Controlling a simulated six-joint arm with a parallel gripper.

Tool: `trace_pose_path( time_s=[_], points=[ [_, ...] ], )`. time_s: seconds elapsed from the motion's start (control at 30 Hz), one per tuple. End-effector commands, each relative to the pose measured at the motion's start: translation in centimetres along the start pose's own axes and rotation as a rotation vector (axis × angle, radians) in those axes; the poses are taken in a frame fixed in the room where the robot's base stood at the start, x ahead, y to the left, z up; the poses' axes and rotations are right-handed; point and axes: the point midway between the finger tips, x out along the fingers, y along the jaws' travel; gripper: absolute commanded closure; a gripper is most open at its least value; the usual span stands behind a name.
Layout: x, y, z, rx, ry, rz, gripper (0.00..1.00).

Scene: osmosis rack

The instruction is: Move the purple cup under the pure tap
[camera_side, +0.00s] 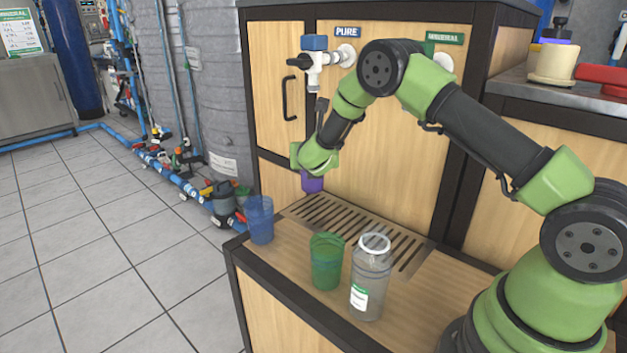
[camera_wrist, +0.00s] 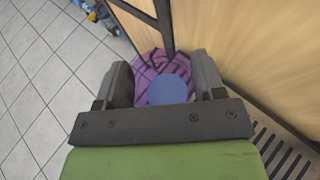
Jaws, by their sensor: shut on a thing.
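The purple cup (camera_side: 312,183) is at the end of my gripper (camera_side: 314,168) in the side view, above the back left part of the slotted drain grate. In the wrist view the purple cup (camera_wrist: 163,80) sits between the two dark fingers of my gripper (camera_wrist: 163,85), which is shut on it. The pure tap (camera_side: 318,62) has a blue top and a white body, under the PURE sign (camera_side: 347,32) on the wooden panel. The cup is below the tap's height. The exact gap between cup and grate is hard to tell.
A blue cup (camera_side: 260,219), a green cup (camera_side: 326,261) and a clear bottle (camera_side: 370,278) with a white rim stand on the counter in front of the drain grate (camera_side: 385,236). A MINERAL sign (camera_side: 444,38) is at the right, partly behind my arm.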

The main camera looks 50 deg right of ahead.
Motion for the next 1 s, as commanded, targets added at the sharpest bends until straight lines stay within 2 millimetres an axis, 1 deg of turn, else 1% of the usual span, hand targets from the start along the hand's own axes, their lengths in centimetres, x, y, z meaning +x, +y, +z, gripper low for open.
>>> trace_pose_path(
  time_s=[0.03,0.27,0.4,0.47,0.57,0.9,0.93,0.97,1.0],
  points=[
    [0.3,0.0,-0.9,-0.004,0.003,0.001,0.66],
    [1.1,0.0,-2.8,-0.002,0.001,0.0,0.66],
    [2.0,0.0,-5.0,-0.003,0.001,0.0,0.66],
    [2.3,0.0,-5.7,-0.001,0.001,0.0,0.66],
    [2.8,-0.2,-6.0,0.0,-0.001,0.0,0.66],
    [2.9,-0.2,-6.3,0.0,-0.001,0.0,0.66],
    [2.9,-0.2,-6.4,-0.001,0.0,0.0,0.35],
    [2.9,-0.2,-6.3,0.0,0.0,0.0,0.28],
    [2.9,-0.2,-6.3,0.0,0.0,0.0,0.19]
  ],
)
